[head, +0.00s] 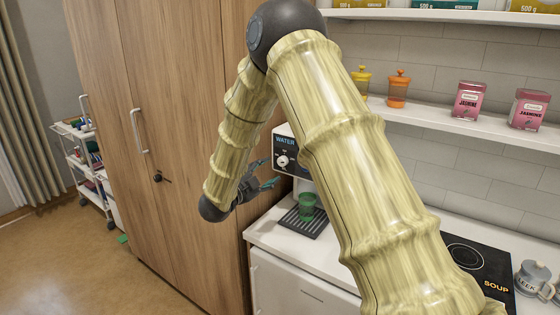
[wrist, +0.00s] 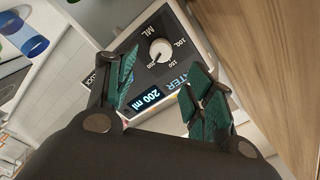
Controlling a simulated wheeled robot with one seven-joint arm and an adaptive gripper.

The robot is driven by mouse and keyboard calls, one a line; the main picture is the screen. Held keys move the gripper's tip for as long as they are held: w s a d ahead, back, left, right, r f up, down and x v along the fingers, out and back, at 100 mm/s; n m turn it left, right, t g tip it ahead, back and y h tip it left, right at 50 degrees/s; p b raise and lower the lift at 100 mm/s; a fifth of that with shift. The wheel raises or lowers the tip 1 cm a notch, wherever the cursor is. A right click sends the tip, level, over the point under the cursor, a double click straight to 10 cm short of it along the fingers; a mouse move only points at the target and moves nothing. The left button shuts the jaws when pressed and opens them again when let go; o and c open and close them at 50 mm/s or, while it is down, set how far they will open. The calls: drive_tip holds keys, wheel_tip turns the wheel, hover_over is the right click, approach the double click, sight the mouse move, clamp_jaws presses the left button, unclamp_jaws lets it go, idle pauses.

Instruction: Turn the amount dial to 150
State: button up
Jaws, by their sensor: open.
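The amount dial (head: 283,161) is a pale round knob on the dark front panel of the water dispenser (head: 287,142). It also shows in the wrist view (wrist: 160,51), with 100, 150 and 200 printed around it under ML. The lit display (wrist: 145,102) beside it reads 200 ml. My gripper (head: 265,175) is in front of the panel, just below and left of the dial in the head view. In the wrist view its green-padded fingers (wrist: 162,88) are spread apart and empty. The dial is beyond the fingertips, and no contact shows.
A green cup (head: 306,206) stands on the drip tray (head: 287,221) below the panel. A wooden cabinet (head: 150,130) closes off the left. A dark hob (head: 478,262) and a grey mug (head: 531,278) are at the right. Jars stand on the shelf (head: 430,118) above.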

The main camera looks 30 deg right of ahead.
sight(281, 162)
drive_tip(key=p+x, duration=0.3)
drive_tip(key=x, duration=0.4)
drive_tip(key=shift+w+d+r, duration=0.1)
drive_tip(key=shift+d, duration=0.1)
drive_tip(key=shift+w+d, duration=0.15)
drive_tip(key=shift+d, duration=0.25)
drive_tip(key=c, duration=1)
